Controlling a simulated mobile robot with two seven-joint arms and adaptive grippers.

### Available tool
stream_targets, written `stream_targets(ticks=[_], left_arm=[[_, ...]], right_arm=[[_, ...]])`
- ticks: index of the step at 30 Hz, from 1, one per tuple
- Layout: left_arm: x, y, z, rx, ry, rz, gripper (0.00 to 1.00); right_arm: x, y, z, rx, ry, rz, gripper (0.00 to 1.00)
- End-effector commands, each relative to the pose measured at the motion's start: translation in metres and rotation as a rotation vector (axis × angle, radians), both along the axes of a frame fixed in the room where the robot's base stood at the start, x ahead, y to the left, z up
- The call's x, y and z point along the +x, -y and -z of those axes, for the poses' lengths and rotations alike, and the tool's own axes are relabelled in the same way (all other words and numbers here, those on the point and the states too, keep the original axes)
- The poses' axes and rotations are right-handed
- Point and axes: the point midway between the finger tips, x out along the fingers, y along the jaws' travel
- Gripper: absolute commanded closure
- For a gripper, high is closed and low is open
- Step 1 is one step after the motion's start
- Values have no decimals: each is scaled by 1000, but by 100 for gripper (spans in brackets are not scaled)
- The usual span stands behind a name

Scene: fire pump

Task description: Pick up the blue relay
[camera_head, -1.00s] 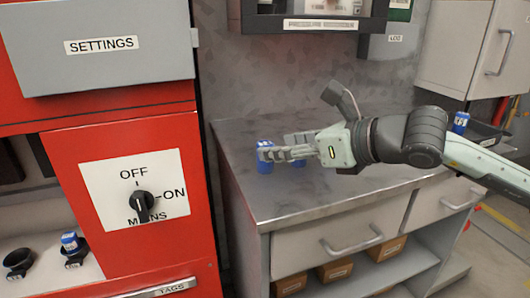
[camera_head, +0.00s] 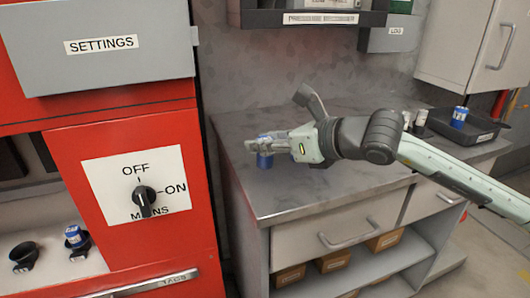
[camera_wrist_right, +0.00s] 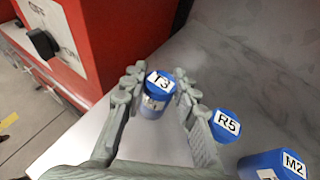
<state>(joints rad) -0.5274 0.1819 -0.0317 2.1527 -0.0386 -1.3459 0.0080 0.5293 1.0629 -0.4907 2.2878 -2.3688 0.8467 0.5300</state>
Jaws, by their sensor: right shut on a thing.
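My right gripper (camera_head: 262,144) is shut on a blue relay at the left part of the metal counter. In the right wrist view the fingers (camera_wrist_right: 158,92) stand on both sides of this relay (camera_wrist_right: 153,104), whose blue cap is labelled T3. Two more blue relays are beside the right finger in that view, R5 (camera_wrist_right: 226,123) and M2 (camera_wrist_right: 272,165). In the head view blue (camera_head: 265,161) shows just under the fingertips; the fingers hide much there. I cannot tell whether the held relay is clear of the counter. My left gripper is not in view.
The red cabinet (camera_head: 205,225) with the mains switch (camera_head: 144,196) stands close left of the gripper. A dark tray (camera_head: 470,138) with a blue-and-white relay (camera_head: 459,117) is at the counter's right. The counter's front (camera_head: 290,200) is clear.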

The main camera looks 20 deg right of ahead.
Motion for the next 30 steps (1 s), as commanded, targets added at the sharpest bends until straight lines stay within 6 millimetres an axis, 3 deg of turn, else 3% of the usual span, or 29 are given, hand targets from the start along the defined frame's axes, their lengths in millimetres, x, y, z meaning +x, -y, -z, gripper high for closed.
stream_targets(ticks=[11,16,20,30], left_arm=[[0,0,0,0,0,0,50],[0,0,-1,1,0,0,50],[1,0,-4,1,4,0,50],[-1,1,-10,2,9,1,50]], right_arm=[[0,0,-3,0,2,1,100],[1,0,-18,1,5,1,100],[1,0,-42,3,8,1,100],[-35,-68,-88,4,9,-7,100]])
